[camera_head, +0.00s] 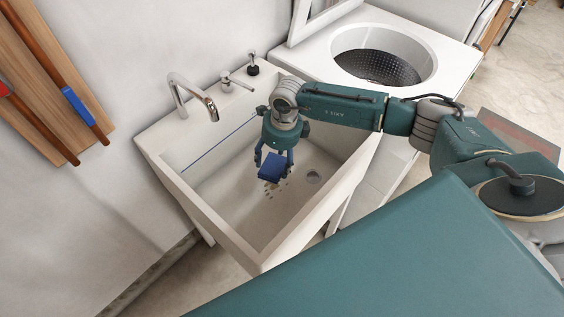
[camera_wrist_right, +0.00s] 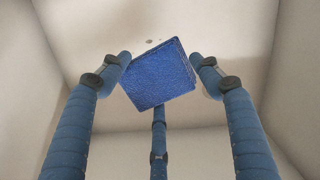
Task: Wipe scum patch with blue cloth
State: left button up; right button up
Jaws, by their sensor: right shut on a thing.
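My right gripper (camera_head: 272,160) reaches down inside the white sink (camera_head: 226,216), its fingers closed around the blue cloth (camera_head: 271,168). In the right wrist view the blue cloth (camera_wrist_right: 158,76) is a folded square pad between the fingers of the right gripper (camera_wrist_right: 160,78). The scum patch (camera_head: 269,188) shows as a few small brown spots on the sink floor, just below the cloth. It is partly hidden by the cloth. I cannot tell whether the cloth touches the floor. My left gripper is not in view.
A drain (camera_head: 313,177) lies right of the spots. A curved faucet (camera_head: 193,97) and a lever tap (camera_head: 228,80) stand at the sink's back edge. A washing machine (camera_head: 420,62) with an open drum stands behind my right arm. Tools hang on a wooden board (camera_head: 40,85) at the left.

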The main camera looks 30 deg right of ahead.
aim_at(283, 158)
jog(key=d+f+m, duration=0.2)
jog(key=f+m, duration=0.1)
jog(key=f, duration=0.1)
jog(key=shift+w+d+m+h, duration=0.3)
jog(key=shift+w+d, duration=0.1)
jog(key=shift+f+b, duration=1.2)
jog(key=shift+f, duration=0.25)
jog(key=shift+f+b, duration=0.55)
jog(key=shift+f, duration=0.05)
jog(key=shift+f+b, duration=0.35)
dwell(0.4)
